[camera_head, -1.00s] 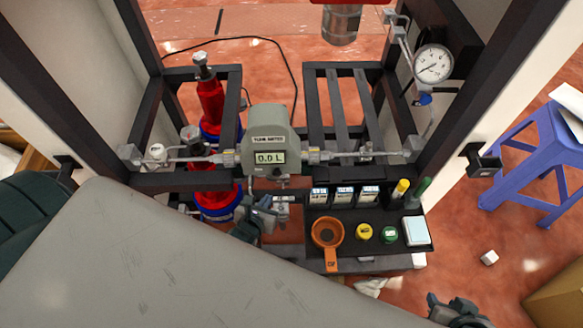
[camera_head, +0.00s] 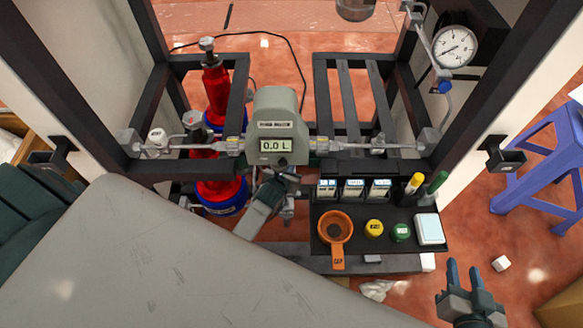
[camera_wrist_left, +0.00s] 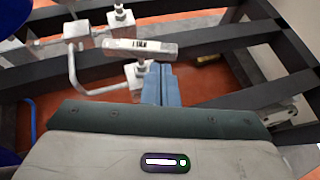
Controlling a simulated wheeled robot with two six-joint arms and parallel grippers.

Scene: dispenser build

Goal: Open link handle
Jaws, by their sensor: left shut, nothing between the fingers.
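A grey lever-like handle with a small unreadable label (camera_wrist_left: 140,47) sits on silver pipe fittings in the left wrist view. I cannot confirm from the label that it is the link handle. My left gripper (camera_wrist_left: 160,67) is shut and empty; its blue fingertips are just below the handle's right end. I cannot tell whether they touch it. In the head view my left gripper (camera_head: 287,180) is just below the grey flow meter (camera_head: 277,120), which reads 0.0 L and hides part of the fittings. My right gripper (camera_head: 465,264) is open and empty at the lower right.
A black tray (camera_head: 325,205) right of the left gripper holds bottles, caps, markers and an orange cup (camera_head: 335,229). Red cylinders (camera_head: 217,88) stand left of the meter. Dark frame bars (camera_head: 348,100) surround the piping. A gauge (camera_head: 455,47) is at the upper right.

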